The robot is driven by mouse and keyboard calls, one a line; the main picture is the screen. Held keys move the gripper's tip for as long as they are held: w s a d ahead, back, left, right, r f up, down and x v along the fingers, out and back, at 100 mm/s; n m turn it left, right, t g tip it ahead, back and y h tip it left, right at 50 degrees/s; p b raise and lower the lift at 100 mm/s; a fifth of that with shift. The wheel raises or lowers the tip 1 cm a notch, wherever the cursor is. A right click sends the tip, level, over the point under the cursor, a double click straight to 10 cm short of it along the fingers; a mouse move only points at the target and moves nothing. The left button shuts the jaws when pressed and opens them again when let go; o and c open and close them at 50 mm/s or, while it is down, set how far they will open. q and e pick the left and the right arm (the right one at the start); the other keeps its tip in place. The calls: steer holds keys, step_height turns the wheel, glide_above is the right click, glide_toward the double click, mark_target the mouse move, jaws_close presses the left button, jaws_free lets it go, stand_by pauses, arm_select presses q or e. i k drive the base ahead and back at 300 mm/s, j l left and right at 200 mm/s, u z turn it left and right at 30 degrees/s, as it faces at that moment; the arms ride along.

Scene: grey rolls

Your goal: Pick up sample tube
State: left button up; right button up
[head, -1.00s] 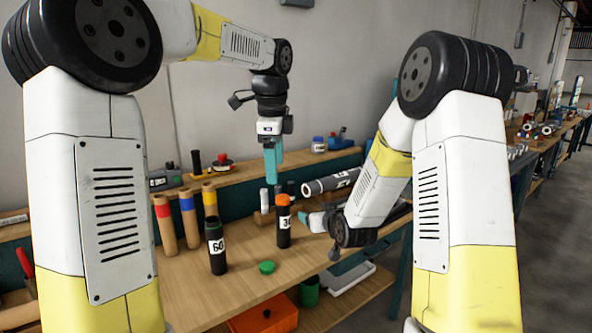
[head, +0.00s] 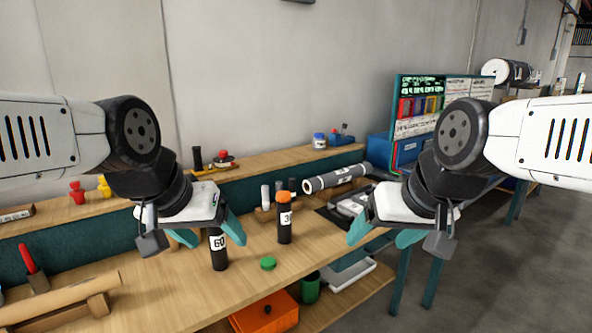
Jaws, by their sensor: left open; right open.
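Two black tubes stand upright on the wooden bench in the head view: one labelled 60 (head: 219,253), its top hidden behind my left gripper, and one with an orange cap (head: 284,224), its label partly legible. I cannot tell which is the sample tube. My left gripper (head: 209,236) is open, its fingers pointing down, with the 60 tube showing between them. I cannot tell its depth from the tube. My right gripper (head: 383,236) is open and empty, right of the orange-capped tube.
A grey-white roll (head: 337,178) lies at the bench's back. A brown roll (head: 70,294) rests on wooden supports front left. A dark tray (head: 347,207) sits beside my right gripper. An orange box (head: 264,312) and green cup (head: 310,287) are below. The front middle bench is clear.

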mark_target(284, 209)
steer(key=i+j+u, duration=0.1)
steer(key=i, duration=0.85)
